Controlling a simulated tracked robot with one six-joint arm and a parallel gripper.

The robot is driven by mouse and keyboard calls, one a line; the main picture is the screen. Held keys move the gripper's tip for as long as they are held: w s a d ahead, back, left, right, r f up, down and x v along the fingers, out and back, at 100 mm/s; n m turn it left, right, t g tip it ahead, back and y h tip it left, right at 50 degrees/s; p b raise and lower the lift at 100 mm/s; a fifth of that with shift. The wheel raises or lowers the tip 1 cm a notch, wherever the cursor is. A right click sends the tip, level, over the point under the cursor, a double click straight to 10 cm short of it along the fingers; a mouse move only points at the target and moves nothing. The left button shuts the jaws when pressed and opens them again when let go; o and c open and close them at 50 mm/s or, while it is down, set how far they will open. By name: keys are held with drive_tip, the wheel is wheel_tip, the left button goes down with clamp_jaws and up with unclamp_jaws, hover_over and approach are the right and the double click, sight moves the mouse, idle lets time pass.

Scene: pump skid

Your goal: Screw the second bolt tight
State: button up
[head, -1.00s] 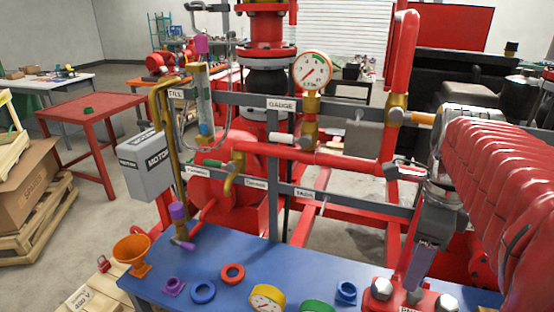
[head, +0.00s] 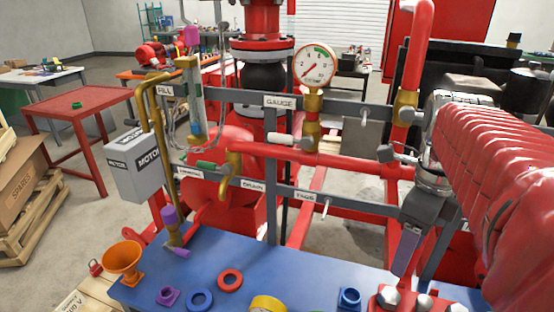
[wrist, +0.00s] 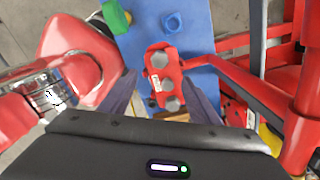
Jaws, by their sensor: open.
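A red bracket (head: 408,307) with several silver hex bolts sits at the bottom edge of the head view, partly cut off. Which one is the second bolt I cannot tell. My gripper (head: 405,252) points down above the bracket in the head view. In the wrist view my gripper (wrist: 163,85) is open, its fingers either side of the bracket, apparently holding nothing.
The blue bench top (head: 235,265) carries an orange funnel (head: 122,258), a red ring (head: 230,279), a blue ring (head: 200,299) and a blue fitting (head: 349,298). Red pipes and the grey label rails (head: 345,206) stand behind. In the wrist view a red pipe (wrist: 240,80) runs right of the bracket.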

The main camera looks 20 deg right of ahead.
sight(391, 295)
wheel_tip(391, 295, down, 13)
drive_tip(key=shift+f, duration=0.1)
idle(0.6)
drive_tip(key=shift+c, duration=0.3)
drive_tip(key=shift+s, duration=0.1)
drive_tip(key=c, duration=1.1)
drive_tip(key=m, duration=0.4)
drive_tip(key=shift+m, duration=0.4)
drive_tip(key=m, duration=0.5)
drive_tip(key=o, duration=1.2)
drive_tip(key=shift+c, duration=0.2)
wheel_tip(391, 295, up, 14)
